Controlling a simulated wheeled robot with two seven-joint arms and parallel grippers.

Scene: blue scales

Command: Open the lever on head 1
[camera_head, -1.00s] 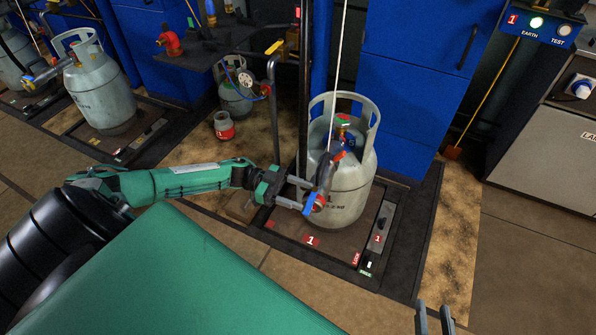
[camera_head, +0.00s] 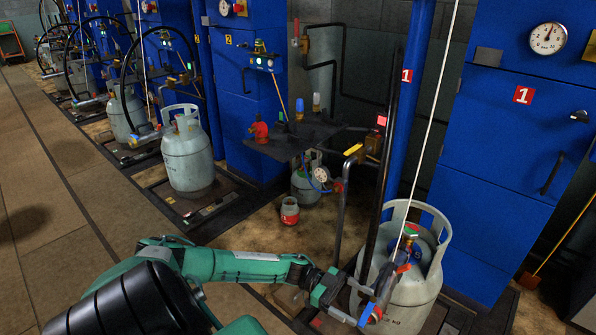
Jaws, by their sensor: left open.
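The grey gas cylinder (camera_head: 418,297) of station 1 stands at the lower right, with a ring collar round its top. The filling head (camera_head: 384,283) is at the cylinder's near left side. The scale base under the cylinder is mostly hidden or cut off. My right gripper is out of view.
A dark pipe (camera_head: 388,150) and a pale slanting line (camera_head: 433,120) rise close to the cylinder. Blue cabinets (camera_head: 505,165) stand behind. A bench (camera_head: 300,135) with a red fitting is left of the pipe. More grey cylinders (camera_head: 187,160) stand at the left. The floor at the far left is clear.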

